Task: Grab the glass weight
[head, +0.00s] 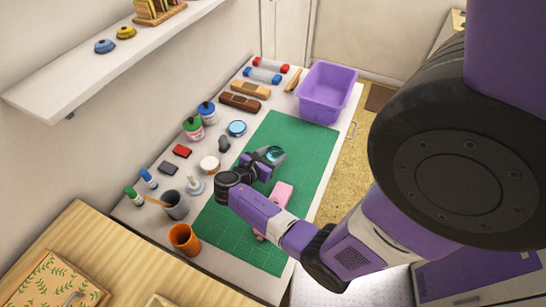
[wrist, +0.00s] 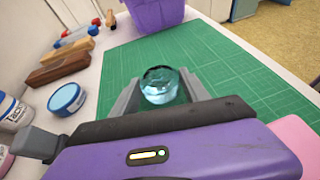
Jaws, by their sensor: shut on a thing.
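The glass weight (wrist: 160,85) is a clear, pale-blue rounded lump. In the wrist view it sits between the two grey fingers of my gripper (wrist: 158,96), which are shut on it. In the head view the glass weight (head: 272,154) shows at the tip of my gripper (head: 268,158), over the green cutting mat (head: 315,145). I cannot tell whether it touches the mat or is slightly above it. My wrist hides part of the mat.
A purple bin (head: 328,92) stands at the far end of the table. A pink object (head: 281,194) lies on the mat beside my wrist. A blue-lidded tin (head: 236,128), jars, ink pads and an orange cup (head: 184,240) line the left side. The far mat is clear.

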